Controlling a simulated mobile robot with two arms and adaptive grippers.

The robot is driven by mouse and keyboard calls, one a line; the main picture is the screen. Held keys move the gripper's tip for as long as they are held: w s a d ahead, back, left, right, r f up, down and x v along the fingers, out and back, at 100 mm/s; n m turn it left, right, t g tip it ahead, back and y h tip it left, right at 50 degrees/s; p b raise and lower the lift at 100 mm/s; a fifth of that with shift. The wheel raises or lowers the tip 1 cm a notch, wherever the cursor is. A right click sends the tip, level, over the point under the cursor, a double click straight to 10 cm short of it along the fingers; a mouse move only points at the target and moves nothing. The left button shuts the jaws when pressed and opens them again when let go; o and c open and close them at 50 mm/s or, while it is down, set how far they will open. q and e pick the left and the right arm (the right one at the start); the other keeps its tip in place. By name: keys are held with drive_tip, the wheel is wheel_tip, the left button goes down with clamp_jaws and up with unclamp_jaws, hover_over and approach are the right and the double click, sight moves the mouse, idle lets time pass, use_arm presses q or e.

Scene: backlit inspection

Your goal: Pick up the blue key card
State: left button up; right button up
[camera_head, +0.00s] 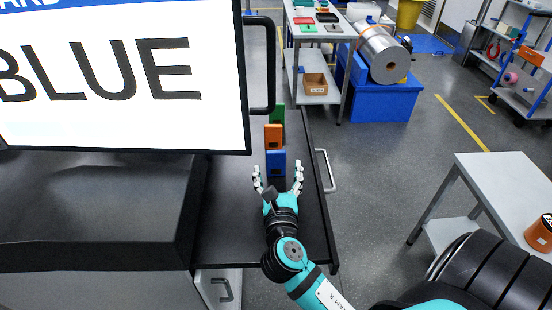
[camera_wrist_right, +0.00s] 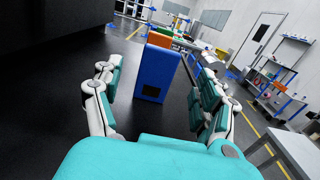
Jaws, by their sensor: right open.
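The blue key card (camera_head: 276,163) stands upright on the black surface, nearest of a row of cards. It also shows in the right wrist view (camera_wrist_right: 155,75), between and ahead of my fingers. My right gripper (camera_head: 278,178) is open, with one finger on each side of the near end of the blue card. It is not closed on it. The orange card (camera_head: 273,137) stands just behind the blue one, and a green card (camera_head: 278,117) stands behind that. My left gripper is not in view.
A large screen (camera_head: 120,80) reading "BLUE" stands left of the cards. The black surface (camera_head: 232,225) is clear left of my right gripper. A metal handle (camera_head: 326,170) sticks out at its right edge. A grey table (camera_head: 505,185) stands farther right, with open floor between.

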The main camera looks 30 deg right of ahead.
sight(276, 160)
drive_tip(key=shift+w+d+r, duration=0.1)
drive_tip(key=shift+w+d, duration=0.1)
drive_tip(key=shift+w, duration=0.2)
drive_tip(key=p+x, duration=0.1)
drive_tip(key=x, duration=0.4)
drive_tip(key=shift+p, duration=0.35)
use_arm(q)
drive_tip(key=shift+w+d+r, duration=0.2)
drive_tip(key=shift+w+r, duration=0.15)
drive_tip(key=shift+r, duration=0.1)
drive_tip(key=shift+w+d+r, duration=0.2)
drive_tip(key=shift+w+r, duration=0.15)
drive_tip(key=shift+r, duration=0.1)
use_arm(e)
drive_tip(key=shift+a, duration=0.1)
drive_tip(key=shift+s, duration=0.1)
drive_tip(key=c, duration=0.4)
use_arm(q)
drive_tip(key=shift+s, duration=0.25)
use_arm(e)
drive_tip(key=c, duration=0.7)
